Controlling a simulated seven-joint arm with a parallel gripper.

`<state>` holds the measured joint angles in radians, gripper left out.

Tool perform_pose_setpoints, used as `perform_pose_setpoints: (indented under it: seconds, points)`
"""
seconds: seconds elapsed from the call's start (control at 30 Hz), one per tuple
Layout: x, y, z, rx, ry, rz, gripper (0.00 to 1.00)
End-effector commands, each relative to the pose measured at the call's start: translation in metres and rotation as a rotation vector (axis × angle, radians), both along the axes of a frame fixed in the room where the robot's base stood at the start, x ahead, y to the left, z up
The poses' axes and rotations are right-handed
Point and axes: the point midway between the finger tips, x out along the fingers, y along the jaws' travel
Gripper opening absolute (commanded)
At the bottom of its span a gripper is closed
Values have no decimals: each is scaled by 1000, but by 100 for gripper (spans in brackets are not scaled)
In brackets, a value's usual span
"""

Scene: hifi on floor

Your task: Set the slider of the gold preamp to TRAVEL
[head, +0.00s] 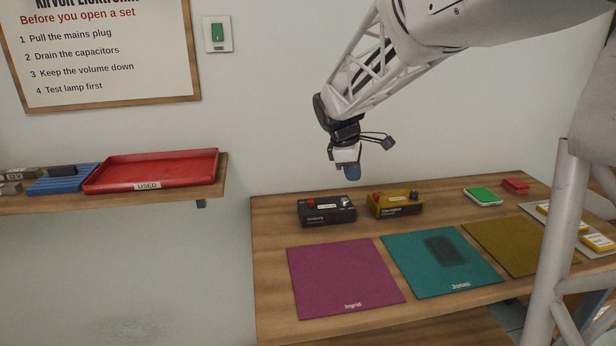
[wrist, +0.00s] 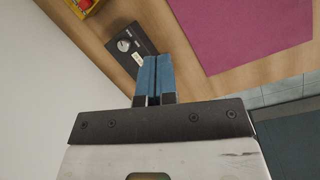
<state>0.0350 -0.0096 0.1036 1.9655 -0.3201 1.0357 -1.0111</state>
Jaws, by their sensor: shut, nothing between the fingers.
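The gold preamp (head: 396,211) stands at the back of the wooden bench, with a red part on its left, a pale label and a dark knob on its right. Its slider's setting is too small to read. In the wrist view only a corner of the gold preamp (wrist: 94,9) shows at the top left edge. My gripper (head: 352,174) hangs above the back of the bench, clear of the preamps. Its blue fingers, also in the wrist view (wrist: 154,58), are together with nothing between them.
A similar black preamp (head: 327,217) stands just left of the gold one. Magenta (head: 340,280), teal (head: 415,272) and olive (head: 505,250) mats lie in front. A green-topped device (head: 482,196) and a small red box (head: 515,186) stand right. A shelf with a red tray (head: 150,172) is left.

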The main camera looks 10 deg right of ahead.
Motion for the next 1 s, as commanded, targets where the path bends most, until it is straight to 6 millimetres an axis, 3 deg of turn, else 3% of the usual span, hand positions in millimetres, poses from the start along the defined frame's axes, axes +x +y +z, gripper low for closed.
perform_pose_setpoints:
  seconds: [0.3, 0.5, 0.7, 1.0]
  points:
    - [75, -16, -25, -63, 99, 208, 0]
    - [114, -25, -41, -94, 156, 324, 0]
    - [135, -29, -51, -111, 190, 389, 0]
    - [139, -31, -53, -115, 198, 404, 0]
